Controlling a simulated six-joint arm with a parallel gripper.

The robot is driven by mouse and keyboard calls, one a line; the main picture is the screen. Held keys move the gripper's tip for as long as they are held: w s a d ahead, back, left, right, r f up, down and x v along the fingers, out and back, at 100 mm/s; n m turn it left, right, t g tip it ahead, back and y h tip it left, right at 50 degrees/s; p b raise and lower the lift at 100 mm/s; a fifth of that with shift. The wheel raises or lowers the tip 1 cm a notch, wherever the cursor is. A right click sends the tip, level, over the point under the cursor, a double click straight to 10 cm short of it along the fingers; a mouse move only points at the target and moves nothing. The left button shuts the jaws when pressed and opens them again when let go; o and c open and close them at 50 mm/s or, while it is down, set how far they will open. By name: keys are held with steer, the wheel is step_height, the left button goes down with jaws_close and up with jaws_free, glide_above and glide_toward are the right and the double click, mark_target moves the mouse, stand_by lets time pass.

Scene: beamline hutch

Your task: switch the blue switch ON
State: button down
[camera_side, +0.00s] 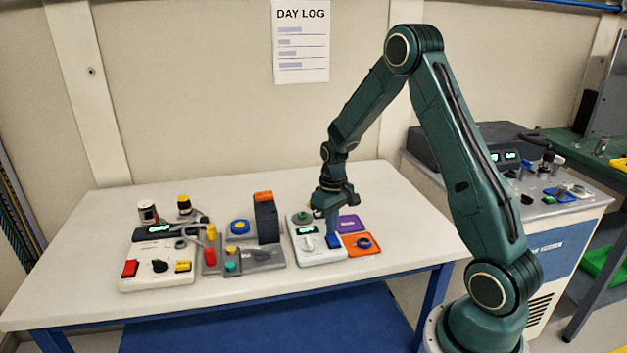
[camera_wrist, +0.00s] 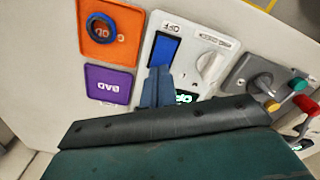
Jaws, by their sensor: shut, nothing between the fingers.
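The blue switch (camera_wrist: 165,50) is a blue rocker on a white control panel (camera_wrist: 205,38), which also has a white knob (camera_wrist: 209,65). A printed label beside the rocker's far end appears to read OFF, seen upside down. The panel's green display (camera_wrist: 187,97) is partly hidden by my gripper and seems to begin with "OF". My gripper (camera_wrist: 157,76) is shut and empty, its fingertips at the rocker's near end; I cannot tell whether they touch it. In the side view my gripper (camera_side: 332,228) points down just above the blue switch (camera_side: 333,241). The rocker's tilt is unclear.
An orange pad (camera_wrist: 98,57) holding a blue ring (camera_wrist: 102,27) and a purple pad (camera_wrist: 110,83) lie beside the panel. A grey lever unit (camera_side: 264,257) and another white panel (camera_side: 160,280) with buttons stand to the left. The table's front right is clear.

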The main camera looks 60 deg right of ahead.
mark_target(331, 236)
steer(key=shift+f, duration=0.7)
stand_by(0.6)
steer(key=shift+r, duration=3.55)
steer(key=s+a+r+n+t, duration=0.1)
steer(key=s+a+r, duration=0.3)
steer(key=a+r, duration=0.25)
steer(key=s+a+r+t, duration=0.25)
steer(key=a+r, duration=0.25)
steer(key=r, duration=0.3)
steer(key=s+a+r+n+t, duration=0.1)
steer(key=s+a+r, duration=0.1)
steer(key=s, duration=0.5)
steer(key=s+a+r+n+t, duration=0.1)
steer(key=s+a, duration=0.4)
steer(key=s, duration=0.2)
steer(key=shift+a+r, duration=0.2)
steer(key=shift+r, duration=0.2)
